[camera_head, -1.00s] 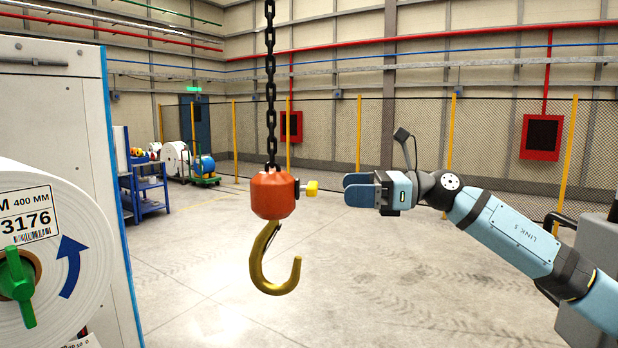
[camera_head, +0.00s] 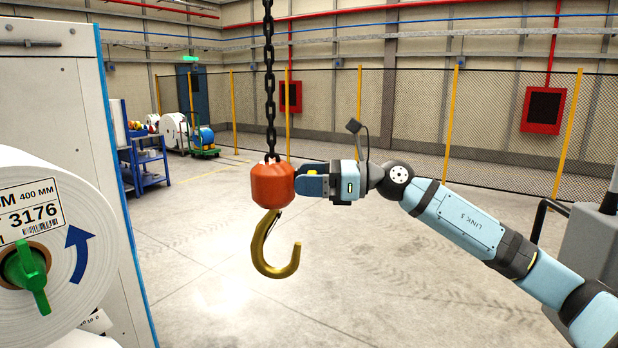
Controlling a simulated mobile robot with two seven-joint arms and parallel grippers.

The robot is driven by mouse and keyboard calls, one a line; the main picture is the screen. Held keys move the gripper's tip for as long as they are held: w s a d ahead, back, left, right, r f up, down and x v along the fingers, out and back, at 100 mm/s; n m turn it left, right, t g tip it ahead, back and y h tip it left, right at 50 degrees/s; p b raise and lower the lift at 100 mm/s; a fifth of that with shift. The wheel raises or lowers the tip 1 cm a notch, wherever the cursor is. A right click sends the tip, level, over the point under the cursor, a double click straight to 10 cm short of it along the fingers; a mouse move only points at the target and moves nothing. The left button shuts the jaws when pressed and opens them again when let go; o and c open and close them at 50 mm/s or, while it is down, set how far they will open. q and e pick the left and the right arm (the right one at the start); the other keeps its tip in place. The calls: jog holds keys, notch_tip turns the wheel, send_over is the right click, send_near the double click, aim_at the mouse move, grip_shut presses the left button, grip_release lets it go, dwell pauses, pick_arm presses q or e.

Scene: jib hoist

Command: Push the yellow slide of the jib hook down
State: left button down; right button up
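The orange-red hook block (camera_head: 272,185) hangs upright on a black chain (camera_head: 269,85), with the brass-coloured hook (camera_head: 259,250) below it. My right gripper (camera_head: 310,181) is level with the block, close at its right side where the yellow slide sticks out. Its blue-grey fingers are still spread apart, one behind the other, at the slide. The fingers hide nearly all of the slide, and I cannot tell whether they touch it. My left gripper is not in view.
A large white roll (camera_head: 85,235) with a green handle and a white cabinet (camera_head: 50,110) stand close on the left. A blue cart (camera_head: 148,165) stands farther back. Open concrete floor lies below and behind the hook, up to a mesh fence with yellow posts (camera_head: 452,120).

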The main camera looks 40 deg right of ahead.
jog(key=c, duration=0.9)
notch_tip(320, 180, down, 3)
jog(key=b, duration=0.3)
jog(key=shift+s+a+f, duration=0.1)
jog(key=shift+f, duration=0.05)
jog(key=o, duration=1.1)
jog(key=shift+o, duration=0.9)
